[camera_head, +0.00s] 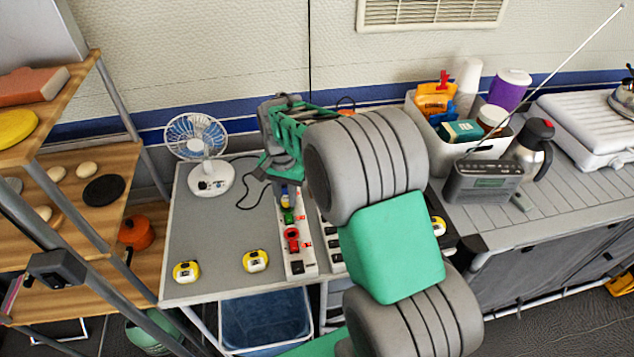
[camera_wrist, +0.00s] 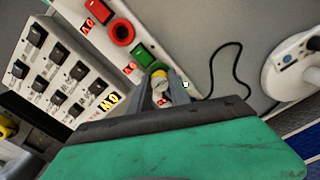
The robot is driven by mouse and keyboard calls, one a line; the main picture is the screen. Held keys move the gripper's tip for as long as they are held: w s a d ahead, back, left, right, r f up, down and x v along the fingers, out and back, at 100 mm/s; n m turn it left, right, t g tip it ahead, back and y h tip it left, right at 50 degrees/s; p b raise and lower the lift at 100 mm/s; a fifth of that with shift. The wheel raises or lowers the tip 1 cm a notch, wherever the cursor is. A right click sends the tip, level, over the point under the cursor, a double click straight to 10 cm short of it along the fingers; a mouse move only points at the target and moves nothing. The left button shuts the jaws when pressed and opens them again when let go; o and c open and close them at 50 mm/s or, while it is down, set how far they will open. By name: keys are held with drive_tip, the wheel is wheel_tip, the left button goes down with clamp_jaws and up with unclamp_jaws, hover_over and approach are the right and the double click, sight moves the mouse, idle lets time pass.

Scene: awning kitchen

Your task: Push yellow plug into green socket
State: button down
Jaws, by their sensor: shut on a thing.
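My gripper (camera_wrist: 160,85) is shut on a small yellow plug (camera_wrist: 160,76), seen between its fingertips in the wrist view. The green socket (camera_wrist: 145,53) is on a white power strip, just above the plug in that picture. I cannot tell whether plug and strip touch. In the head view the green socket (camera_head: 288,216) shows on the strip (camera_head: 299,267), just below my gripper (camera_head: 286,184).
A red socket (camera_wrist: 121,32) sits beside the green one. A second strip (camera_wrist: 62,68) with several black switches lies alongside. A fan (camera_head: 209,178) stands left on the grey table (camera_head: 222,228). Yellow-and-white items (camera_head: 255,261) lie near its front edge. A radio (camera_head: 482,183) stands right.

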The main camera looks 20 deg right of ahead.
sight(286, 198)
drive_tip(key=shift+f, duration=0.15)
idle(0.3)
drive_tip(key=c, duration=1.1)
unclamp_jaws()
drive_tip(key=shift+o, duration=1.1)
drive_tip(key=shift+r+p, duration=2.4)
drive_tip(key=shift+r, duration=1.15)
